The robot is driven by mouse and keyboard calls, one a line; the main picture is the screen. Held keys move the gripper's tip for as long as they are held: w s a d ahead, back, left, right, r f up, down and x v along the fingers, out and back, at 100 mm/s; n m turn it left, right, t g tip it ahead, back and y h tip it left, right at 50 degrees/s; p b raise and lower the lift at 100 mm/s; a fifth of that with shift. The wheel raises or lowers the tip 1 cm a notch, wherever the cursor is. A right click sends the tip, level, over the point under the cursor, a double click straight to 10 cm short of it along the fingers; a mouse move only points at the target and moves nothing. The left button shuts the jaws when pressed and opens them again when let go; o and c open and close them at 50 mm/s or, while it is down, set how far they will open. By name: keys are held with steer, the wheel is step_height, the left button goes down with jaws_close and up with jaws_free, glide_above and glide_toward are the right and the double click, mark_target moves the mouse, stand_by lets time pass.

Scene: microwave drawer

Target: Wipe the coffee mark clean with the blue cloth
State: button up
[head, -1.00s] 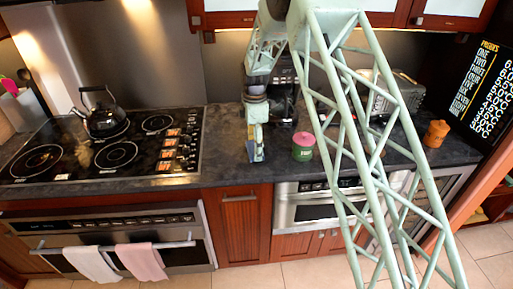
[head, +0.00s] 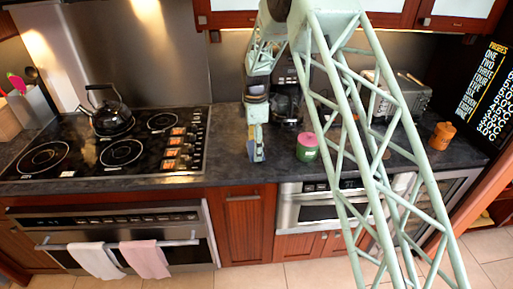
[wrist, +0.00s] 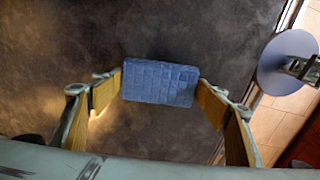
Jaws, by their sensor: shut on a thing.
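My gripper (head: 257,155) points down over the dark countertop, between the stove and the green pot. In the wrist view my gripper (wrist: 160,88) is shut on the blue cloth (wrist: 160,82), a quilted rectangular pad held between its two yellow-lined fingers. The dark mottled countertop (wrist: 60,45) lies below the cloth. I cannot tell whether the cloth touches it. I cannot make out the coffee mark in either view.
A green pot with a pink lid (head: 307,147) stands just right of my gripper. A coffee machine (head: 288,100) is behind it. The cooktop (head: 120,153) with a black kettle (head: 111,118) is left. A toaster (head: 402,97) and orange jar (head: 441,136) stand right.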

steer(key=shift+r, duration=0.1)
steer(key=shift+r+p, duration=1.6)
steer(key=shift+r, duration=2.3)
steer(key=shift+s, duration=0.15)
